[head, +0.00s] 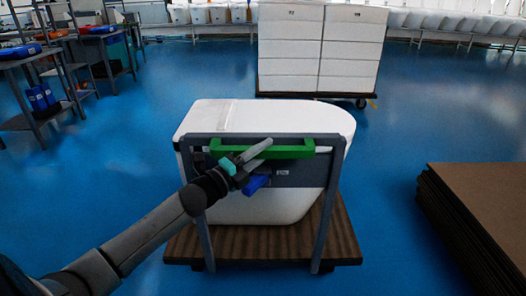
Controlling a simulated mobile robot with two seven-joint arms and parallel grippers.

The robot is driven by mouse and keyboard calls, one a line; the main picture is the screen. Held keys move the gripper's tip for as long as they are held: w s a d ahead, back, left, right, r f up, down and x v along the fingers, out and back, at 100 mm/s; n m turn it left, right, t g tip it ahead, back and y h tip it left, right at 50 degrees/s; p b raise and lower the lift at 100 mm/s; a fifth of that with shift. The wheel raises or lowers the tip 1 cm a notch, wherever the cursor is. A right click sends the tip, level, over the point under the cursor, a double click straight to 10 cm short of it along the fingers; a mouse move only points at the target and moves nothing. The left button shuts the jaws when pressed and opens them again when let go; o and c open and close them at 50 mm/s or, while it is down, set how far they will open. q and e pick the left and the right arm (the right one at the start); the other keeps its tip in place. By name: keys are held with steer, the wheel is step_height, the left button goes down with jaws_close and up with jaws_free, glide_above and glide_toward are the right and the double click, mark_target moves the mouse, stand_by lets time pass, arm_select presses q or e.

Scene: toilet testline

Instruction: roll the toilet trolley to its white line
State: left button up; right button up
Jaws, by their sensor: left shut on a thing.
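The toilet trolley stands in front of me, with a brown ribbed deck (270,243), a grey frame (331,205) and a green handle bar (290,152). A white toilet (270,118) sits on the deck behind the frame. My left gripper (248,160) is at the left part of the green handle and is shut on it. The gripper's fingers partly cover the handle. My right gripper is not in view. No white line shows on the blue floor in this view.
A dark trolley with stacked white boxes (320,45) stands behind the toilet. A stack of brown boards (475,220) lies at the right. Grey workbenches (35,90) stand at the left. Blue floor (400,140) is free between the trolley and the boards.

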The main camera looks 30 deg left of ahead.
arm_select(q)
jaws_close()
stand_by(0.9)
